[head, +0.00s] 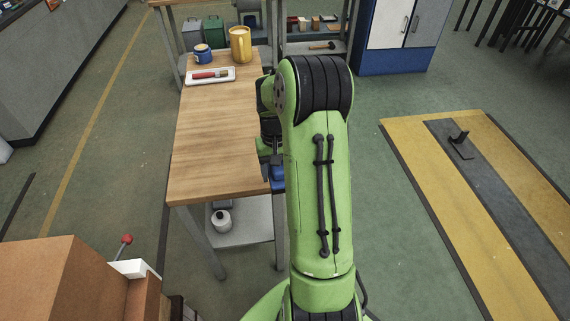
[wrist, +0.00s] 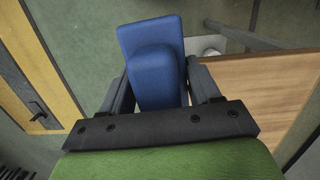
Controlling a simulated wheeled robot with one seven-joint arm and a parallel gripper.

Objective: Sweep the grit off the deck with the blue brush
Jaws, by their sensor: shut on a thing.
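The blue brush (wrist: 150,34) is held between the two dark fingers of my gripper (wrist: 158,84) in the wrist view. My gripper is shut on it. In the head view a small part of the blue brush (head: 277,173) shows at the right edge of the wooden table top (head: 215,150); my arm hides the rest. In the wrist view the brush is over the floor beside the table top (wrist: 262,88), which lies to the right. I cannot make out any grit on the wood, and I cannot tell whether the brush touches the table.
At the table's far end are a white tray (head: 197,79) with red and green items, a blue jar (head: 203,57) and a yellow mug (head: 240,45). The near and middle table top is bare. A lower shelf (head: 247,238) holds a white container (head: 221,221).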

